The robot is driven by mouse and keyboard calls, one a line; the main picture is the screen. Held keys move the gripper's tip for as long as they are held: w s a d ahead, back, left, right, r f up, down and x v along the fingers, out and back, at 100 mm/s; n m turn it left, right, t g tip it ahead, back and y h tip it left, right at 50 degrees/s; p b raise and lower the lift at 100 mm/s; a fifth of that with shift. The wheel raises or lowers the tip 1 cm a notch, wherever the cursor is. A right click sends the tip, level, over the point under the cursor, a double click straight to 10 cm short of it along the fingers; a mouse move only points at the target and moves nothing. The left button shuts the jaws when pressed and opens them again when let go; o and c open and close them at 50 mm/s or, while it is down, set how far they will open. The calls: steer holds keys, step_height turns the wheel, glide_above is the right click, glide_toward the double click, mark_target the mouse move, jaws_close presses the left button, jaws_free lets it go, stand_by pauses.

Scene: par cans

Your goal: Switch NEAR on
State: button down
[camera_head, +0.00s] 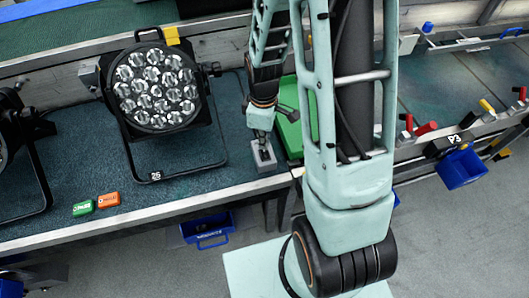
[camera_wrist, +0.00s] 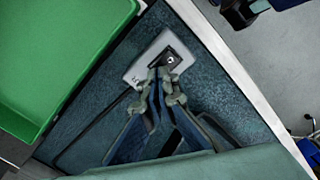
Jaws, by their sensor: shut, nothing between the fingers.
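A small grey switch box (camera_head: 264,160) sits near the bench's front edge, beside the green tray. In the wrist view the box (camera_wrist: 137,76) shows a black rocker switch (camera_wrist: 170,57) on its top and a small mark I cannot read. I cannot read NEAR anywhere. My gripper (camera_head: 263,147) is shut and empty, pointing down over the box. In the wrist view the fingertips (camera_wrist: 166,78) are close together at the rocker's lower edge. I cannot tell whether they touch it, or which way the rocker is set.
A green tray (camera_wrist: 60,50) lies right beside the box. A par can lamp (camera_head: 155,88) on a black yoke stands left on the bench. Green (camera_head: 83,208) and orange (camera_head: 108,200) blocks lie at the front left. A blue bin (camera_head: 207,230) hangs below the edge.

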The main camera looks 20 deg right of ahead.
steer(key=shift+f+b, duration=0.95)
steer(key=shift+f, duration=0.2)
stand_by(0.9)
steer(key=shift+r, duration=0.1)
steer(key=shift+r+p, duration=2.7)
steer(key=shift+r, duration=0.75)
